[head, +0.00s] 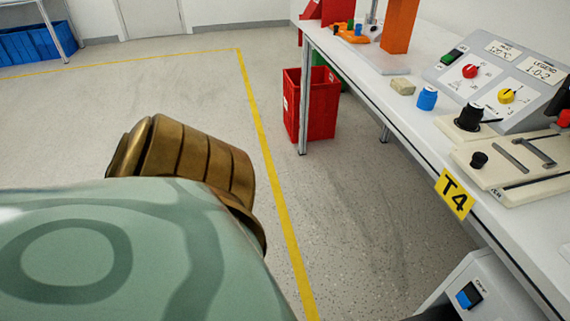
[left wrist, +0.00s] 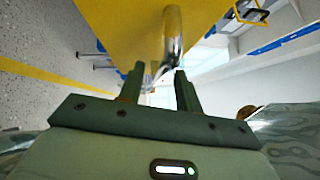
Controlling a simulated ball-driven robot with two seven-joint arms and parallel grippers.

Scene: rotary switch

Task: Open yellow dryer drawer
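A yellow panel (left wrist: 128,24), which looks like the dryer drawer front, fills the top middle of the left wrist view. A shiny metal bar handle (left wrist: 172,35) stands against it. My left gripper (left wrist: 159,72) is open, its two dark green fingers apart and pointing toward the handle. The handle's lower end shows between the fingertips; I cannot tell whether either finger touches it. The drawer and my left gripper are not in the head view, where part of my own arm covers the lower left. My right gripper is in neither view.
In the head view a white workbench (head: 400,112) with a switch panel (head: 515,85) runs along the right. A red crate (head: 312,104) stands on the floor by its leg. A grey-white box (head: 485,285) is under the bench. The floor (head: 200,90) on the left is mostly clear.

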